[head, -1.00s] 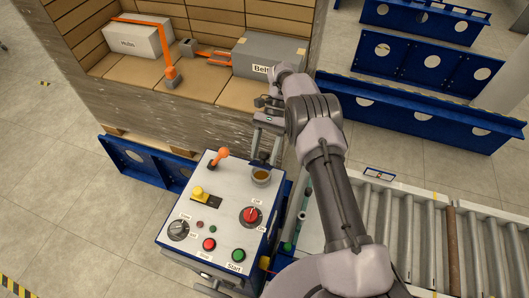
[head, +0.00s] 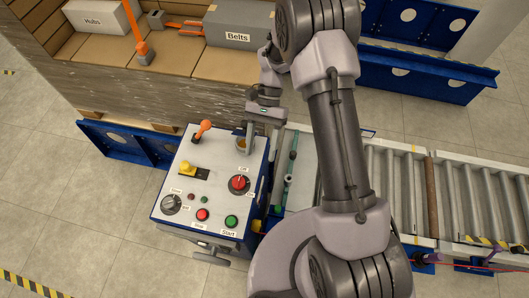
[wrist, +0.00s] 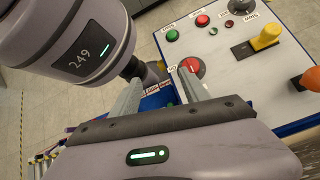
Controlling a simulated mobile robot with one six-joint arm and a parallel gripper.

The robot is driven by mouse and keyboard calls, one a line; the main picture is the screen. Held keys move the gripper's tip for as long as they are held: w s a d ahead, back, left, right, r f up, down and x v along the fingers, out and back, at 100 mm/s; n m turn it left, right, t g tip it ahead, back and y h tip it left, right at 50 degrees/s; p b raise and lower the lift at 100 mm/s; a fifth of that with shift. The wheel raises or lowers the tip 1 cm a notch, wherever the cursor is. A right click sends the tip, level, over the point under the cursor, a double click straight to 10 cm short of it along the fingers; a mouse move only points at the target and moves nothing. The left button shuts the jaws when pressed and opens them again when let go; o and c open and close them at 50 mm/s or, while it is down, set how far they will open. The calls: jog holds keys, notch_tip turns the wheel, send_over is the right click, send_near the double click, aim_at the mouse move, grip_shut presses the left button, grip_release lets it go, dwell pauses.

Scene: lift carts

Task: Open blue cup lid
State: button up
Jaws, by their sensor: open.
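A small round cup with a brown inside (head: 240,145) stands at the upper right of the white control panel (head: 185,222). In the head view my gripper (head: 257,138) is over the panel's right edge and partly covers the cup. I cannot tell whether they touch. No blue lid can be made out. In the wrist view my gripper (wrist: 160,84) is open, with two grey fingers apart and nothing clearly held. The red rotary switch (wrist: 191,67) shows by the right fingertip. The cup cannot be made out there.
The panel carries an orange lever (head: 202,129), a yellow switch (head: 187,168), a black knob (head: 171,204), a red button (head: 202,215) and a green button (head: 231,221). A roller conveyor (head: 410,190) lies right. Boxes stand behind on a pallet stack.

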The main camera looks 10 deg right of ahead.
aim_at(246, 127)
jog(key=s, duration=0.2)
jog(key=shift+s+d+r, duration=0.1)
jog(key=shift+s+d, duration=0.15)
jog(key=shift+s, duration=0.1)
jog(key=shift+c, duration=0.4)
